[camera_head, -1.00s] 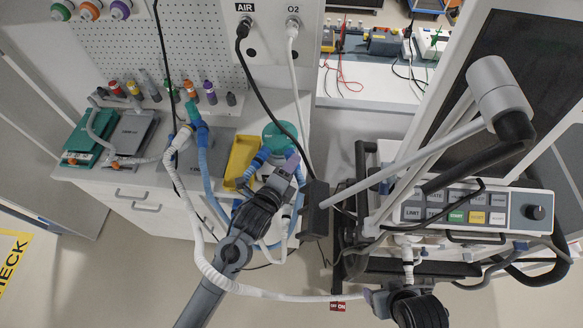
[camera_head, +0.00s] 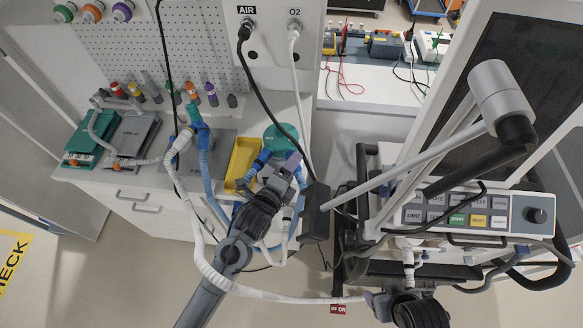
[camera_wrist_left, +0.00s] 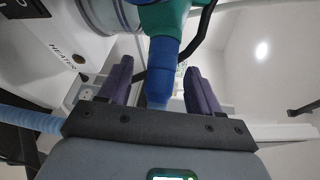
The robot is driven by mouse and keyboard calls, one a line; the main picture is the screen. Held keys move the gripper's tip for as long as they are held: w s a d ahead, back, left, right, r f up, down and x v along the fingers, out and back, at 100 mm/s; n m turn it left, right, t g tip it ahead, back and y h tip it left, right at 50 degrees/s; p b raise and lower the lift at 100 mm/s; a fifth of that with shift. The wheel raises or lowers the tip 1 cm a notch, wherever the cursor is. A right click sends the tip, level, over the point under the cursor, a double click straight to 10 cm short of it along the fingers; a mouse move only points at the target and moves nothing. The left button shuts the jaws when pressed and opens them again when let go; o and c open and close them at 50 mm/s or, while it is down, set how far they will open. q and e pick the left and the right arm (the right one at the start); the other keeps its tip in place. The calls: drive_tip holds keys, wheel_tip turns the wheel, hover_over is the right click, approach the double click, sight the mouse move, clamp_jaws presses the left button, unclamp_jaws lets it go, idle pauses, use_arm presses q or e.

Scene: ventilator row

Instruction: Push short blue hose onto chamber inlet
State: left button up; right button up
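The humidifier chamber's teal top (camera_head: 281,138) shows beside the yellow tray, and teal also shows at the top of the left wrist view (camera_wrist_left: 165,18). A blue cuff (camera_wrist_left: 163,62) meets the teal port there; how far it is seated cannot be told. My left gripper (camera_head: 290,168) is at the chamber. In the wrist view its purple fingers (camera_wrist_left: 160,88) stand either side of the cuff with gaps showing, so it looks open. Light-blue corrugated hose (camera_wrist_left: 30,122) runs at the left. My right gripper (camera_head: 374,300) is beside the white hose's end; its fingers are unclear.
A yellow tray (camera_head: 243,160) stands beside the chamber. A long white hose (camera_head: 192,225) loops down past my left arm. Black and white gas lines hang from the AIR and O2 outlets. The ventilator panel (camera_head: 470,212) and its support arm stand at the right.

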use_arm(q)
drive_tip(key=shift+s, duration=0.15)
drive_tip(key=s+a+f+n+g+y+p, duration=0.1)
drive_tip(key=s+a+n+g+y, duration=0.1)
drive_tip(key=s+a+n, duration=0.4)
drive_tip(key=s+a+f+n+g+y+p, duration=0.1)
drive_tip(key=s+a+n+g, duration=0.4)
drive_tip(key=s, duration=0.9)
drive_tip(key=s+a+f+n+g+y+p, duration=0.1)
drive_tip(key=s+a+f+n+g+y, duration=0.1)
drive_tip(key=s+a+n, duration=0.7)
drive_tip(key=s+n+g+y, duration=0.1)
drive_tip(key=n, duration=0.2)
drive_tip(key=shift+s+a+f+g+y, duration=0.2)
drive_tip(key=shift+a+g+y, duration=0.1)
drive_tip(key=shift+y, duration=0.1)
drive_tip(key=shift+w+d, duration=0.1)
